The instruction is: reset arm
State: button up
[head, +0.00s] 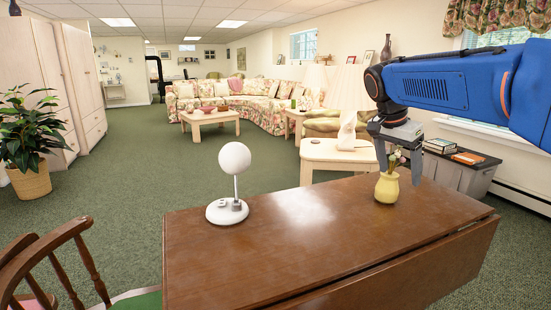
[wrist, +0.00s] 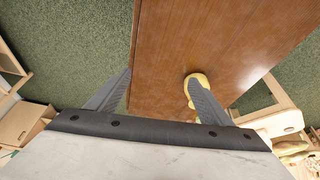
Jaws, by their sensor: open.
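My blue arm comes in from the right in the head view. My gripper (head: 398,168) hangs down over the far right part of the brown wooden table (head: 300,255). In the wrist view my gripper (wrist: 158,85) has its two fingers spread apart with nothing between them but the table top (wrist: 160,50) below. A yellow vase (head: 387,188) with small flowers stands on the table under the gripper in the head view. It also shows in the wrist view (wrist: 191,82), partly hidden behind the right finger. I cannot tell whether finger and vase touch.
A white round-headed lamp (head: 228,205) stands at the table's far left corner. A wooden chair (head: 60,265) is at the near left. A side table (head: 318,155) with a large lamp and a grey bin (head: 470,173) with books stand beyond.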

jog(key=s+a+f+n+t+y, duration=0.1)
jog(key=s+f+n, duration=0.3)
jog(key=s, duration=0.6)
jog(key=s+a+f+n+t+y, duration=0.1)
jog(key=s+f+n, duration=0.3)
jog(key=s+f, duration=0.5)
jog(key=s+a+f+n+y, duration=0.1)
jog(key=s+f+n, duration=0.3)
jog(key=s, duration=0.7)
notch_tip(320, 180, down, 3)
jog(key=shift+a+r+t+y, duration=0.15)
jog(key=shift+a+t+y, duration=0.25)
jog(key=shift+a, duration=0.35)
